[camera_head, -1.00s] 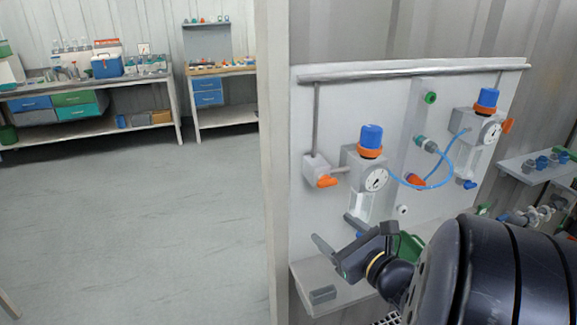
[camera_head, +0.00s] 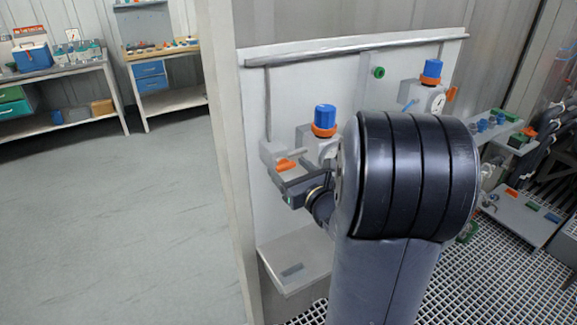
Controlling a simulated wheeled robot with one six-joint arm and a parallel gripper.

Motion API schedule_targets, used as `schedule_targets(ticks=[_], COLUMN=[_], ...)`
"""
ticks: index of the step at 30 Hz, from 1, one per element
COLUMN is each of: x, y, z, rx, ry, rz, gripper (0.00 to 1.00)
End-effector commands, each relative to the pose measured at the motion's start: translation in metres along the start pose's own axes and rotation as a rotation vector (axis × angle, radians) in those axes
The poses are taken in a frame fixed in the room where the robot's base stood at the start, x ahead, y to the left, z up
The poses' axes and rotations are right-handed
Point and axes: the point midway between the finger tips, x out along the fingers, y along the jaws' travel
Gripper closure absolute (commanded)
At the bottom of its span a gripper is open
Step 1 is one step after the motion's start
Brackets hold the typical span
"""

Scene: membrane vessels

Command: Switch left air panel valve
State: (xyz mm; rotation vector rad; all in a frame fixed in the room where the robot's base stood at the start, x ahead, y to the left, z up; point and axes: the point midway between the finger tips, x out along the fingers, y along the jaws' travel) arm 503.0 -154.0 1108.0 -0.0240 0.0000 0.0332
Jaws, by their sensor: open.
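The air panel (camera_head: 285,100) is a pale upright board with a grey rail along its top. Its left valve has an orange handle (camera_head: 286,165), below and left of the left regulator with its blue knob (camera_head: 325,115). My gripper (camera_head: 280,168) is open at this handle. The handle shows close to the fingers; whether it lies between them or touches them I cannot tell. My dark arm hides the middle of the panel, most of the left gauge and the hoses.
A second regulator with a blue knob (camera_head: 432,69) and an orange handle (camera_head: 452,94) is at the panel's right. A grey shelf (camera_head: 300,262) juts out below the panel. A pale post (camera_head: 222,150) stands left of it, with open floor beyond.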

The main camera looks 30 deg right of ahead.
Motion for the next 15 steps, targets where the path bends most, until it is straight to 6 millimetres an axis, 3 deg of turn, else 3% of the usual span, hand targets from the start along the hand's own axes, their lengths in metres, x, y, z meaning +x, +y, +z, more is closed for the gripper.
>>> schedule_targets(ticks=[12, 15], x=[0.0101, 0.0100], y=[0.0004, 0.0005], z=[-0.0002, -0.0002], rx=[0.000, 0.000], ry=[0.000, 0.000], rz=[0.001, 0.001], gripper=[0.31, 0.37])
